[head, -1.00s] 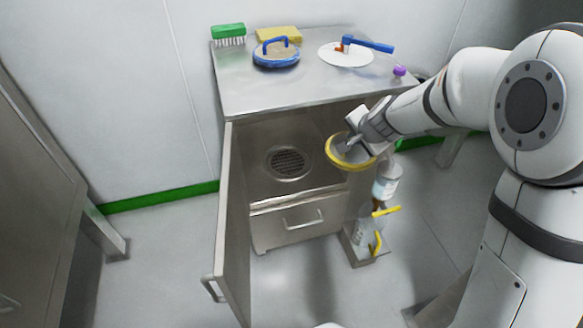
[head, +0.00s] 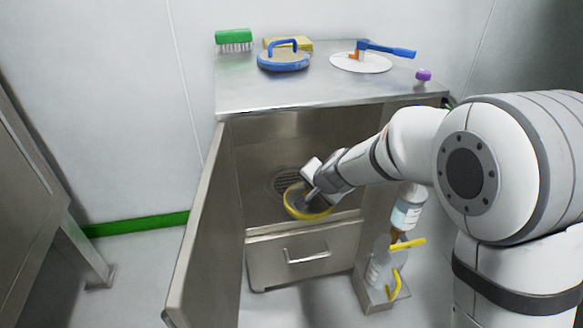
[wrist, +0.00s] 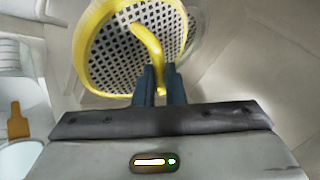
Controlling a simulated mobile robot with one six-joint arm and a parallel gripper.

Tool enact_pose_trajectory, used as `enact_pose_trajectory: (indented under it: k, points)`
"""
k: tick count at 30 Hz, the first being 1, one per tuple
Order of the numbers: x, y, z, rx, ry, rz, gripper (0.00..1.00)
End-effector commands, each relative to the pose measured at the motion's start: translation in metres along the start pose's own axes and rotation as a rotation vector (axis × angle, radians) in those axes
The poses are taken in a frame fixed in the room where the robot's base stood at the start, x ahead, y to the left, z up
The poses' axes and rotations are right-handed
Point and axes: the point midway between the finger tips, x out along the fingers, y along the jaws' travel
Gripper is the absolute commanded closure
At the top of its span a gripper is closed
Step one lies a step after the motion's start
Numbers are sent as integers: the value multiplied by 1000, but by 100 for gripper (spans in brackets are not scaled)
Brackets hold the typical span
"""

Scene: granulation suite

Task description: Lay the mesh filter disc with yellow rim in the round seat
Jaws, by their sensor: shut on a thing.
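The mesh filter disc with yellow rim (head: 307,214) is held by its yellow handle in my gripper (head: 311,187). In the wrist view the disc (wrist: 110,60) hangs past the fingers (wrist: 159,85), which are shut on the curved handle. The disc is at the open front of the cabinet. The round seat (head: 281,184), a dark slotted circle in the cabinet floor, lies just behind the disc in the head view. The disc and gripper cover part of the seat. The disc appears apart from the seat.
The cabinet door (head: 205,235) stands open on the left. A drawer (head: 305,256) is below the compartment. A rack with bottles (head: 375,290) stands to the right. On the cabinet top (head: 300,92) are a green brush (head: 234,37), a blue-handled lid (head: 284,60) and a white disc (head: 360,63).

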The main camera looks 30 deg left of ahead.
Motion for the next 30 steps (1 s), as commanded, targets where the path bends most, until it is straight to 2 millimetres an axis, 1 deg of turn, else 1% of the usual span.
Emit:
enact_pose_trajectory:
  k: [1,5,11,12,15,18,23,26,30]
  points:
    - [4,-10,-8,1,1,3,100]
    - [24,-28,-24,7,5,4,100]
    - [58,-59,-45,8,8,3,100]
    - [66,-63,-48,8,8,2,100]
    - [78,-74,-57,11,10,3,100]
    - [86,-82,-62,12,11,4,100]
    - [91,-86,-66,15,12,6,100]
    - [99,-80,-62,15,12,8,100]
    - [115,-68,-56,16,11,8,100]
